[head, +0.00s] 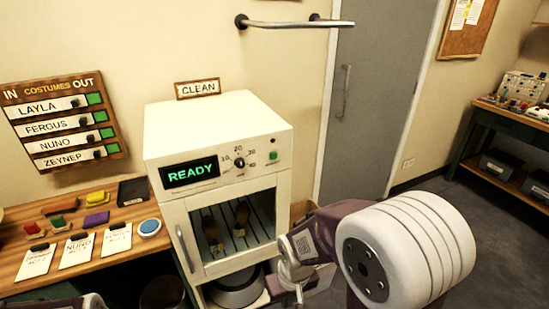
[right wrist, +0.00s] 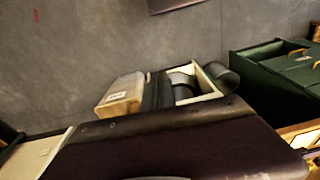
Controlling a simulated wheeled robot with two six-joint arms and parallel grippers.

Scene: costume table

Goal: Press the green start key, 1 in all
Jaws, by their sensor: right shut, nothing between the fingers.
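The green start key (head: 273,155) is a small green button on the right of the cream cabinet's front panel, right of the dial (head: 239,163). The cabinet's dark display (head: 190,172) reads READY in green. My right gripper (head: 298,292) is below and slightly right of the key, in front of the cabinet's lower right side and apart from the key. It is shut and empty, and its fingers show only small. My left gripper cannot be made out; only a bit of my left arm may show at the bottom left edge.
The cream cabinet (head: 215,122) has a glass door with shoes behind it. A wooden table (head: 120,212) with cards and coloured pads stands left. A wall rail (head: 295,23) hangs above. The right wrist view shows grey floor and an open box (right wrist: 208,86). Floor is free at right.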

